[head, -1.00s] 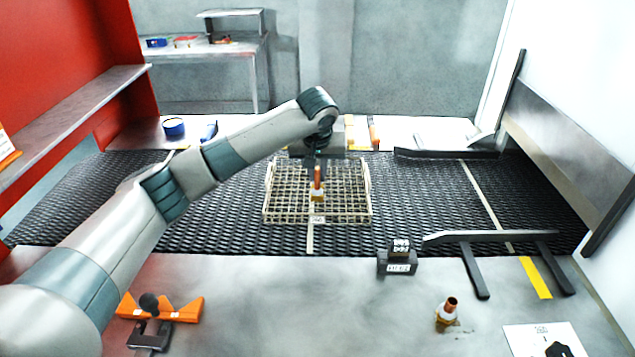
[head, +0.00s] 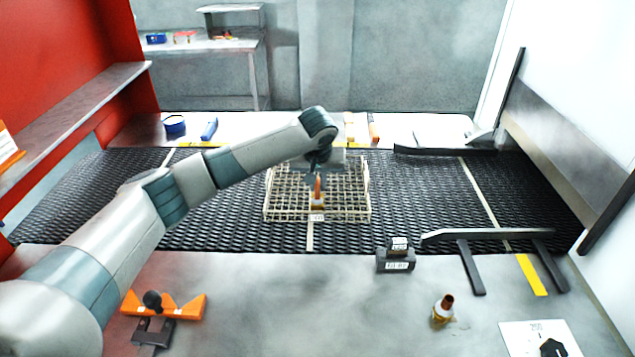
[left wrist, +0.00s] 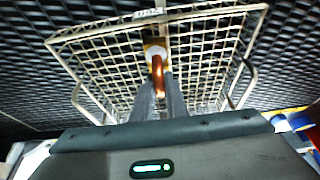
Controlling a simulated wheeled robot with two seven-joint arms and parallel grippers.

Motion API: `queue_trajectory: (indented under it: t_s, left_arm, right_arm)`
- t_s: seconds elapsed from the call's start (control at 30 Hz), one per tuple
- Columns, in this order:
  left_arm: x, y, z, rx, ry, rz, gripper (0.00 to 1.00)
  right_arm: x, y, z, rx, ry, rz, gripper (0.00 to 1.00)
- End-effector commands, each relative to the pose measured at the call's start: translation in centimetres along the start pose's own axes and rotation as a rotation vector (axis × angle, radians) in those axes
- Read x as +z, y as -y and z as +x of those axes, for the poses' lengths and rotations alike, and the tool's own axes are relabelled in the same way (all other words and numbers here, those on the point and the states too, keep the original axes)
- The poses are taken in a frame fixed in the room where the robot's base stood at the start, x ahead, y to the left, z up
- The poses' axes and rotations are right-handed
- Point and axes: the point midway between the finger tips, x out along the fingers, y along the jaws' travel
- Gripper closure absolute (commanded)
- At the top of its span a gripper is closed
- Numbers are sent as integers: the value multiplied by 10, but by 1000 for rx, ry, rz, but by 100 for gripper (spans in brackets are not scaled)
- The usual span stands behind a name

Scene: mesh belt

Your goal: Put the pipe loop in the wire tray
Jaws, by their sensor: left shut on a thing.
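The wire tray (head: 366,210) is a pale rectangular mesh basket on the black belt, in the middle of the head view. It also fills the upper part of the left wrist view (left wrist: 62,41). My left gripper (head: 317,179) is over the tray and shut on the pipe loop (head: 318,188), a copper piece with a brass-coloured end pointing down. In the left wrist view the pipe loop (left wrist: 157,76) stands between the fingers (left wrist: 157,95), against the tray's grid. I cannot tell whether its lower end touches the tray. The right gripper is not in view.

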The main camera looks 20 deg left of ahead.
Motion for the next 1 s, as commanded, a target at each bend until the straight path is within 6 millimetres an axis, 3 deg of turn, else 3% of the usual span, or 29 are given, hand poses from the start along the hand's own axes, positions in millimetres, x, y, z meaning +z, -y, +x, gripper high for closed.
queue_trajectory:
  t_s: [0.1, 0.13, 0.2, 0.67, 1.0]
  left_arm:
    - [0, 0, 1, 1, -1, 0, 100]
    - [1, 0, 2, 0, 1, 0, 80]
    - [1, 0, 2, 0, 1, 0, 69]
    - [0, 0, -3, 0, 0, 1, 69]
    - [0, -1, -48, 3, -2, 0, 69]
  right_arm:
    - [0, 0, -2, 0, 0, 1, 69]
    - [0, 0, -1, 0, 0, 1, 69]
    - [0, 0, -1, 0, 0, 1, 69]
    - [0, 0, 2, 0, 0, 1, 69]
    - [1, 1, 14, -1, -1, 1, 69]
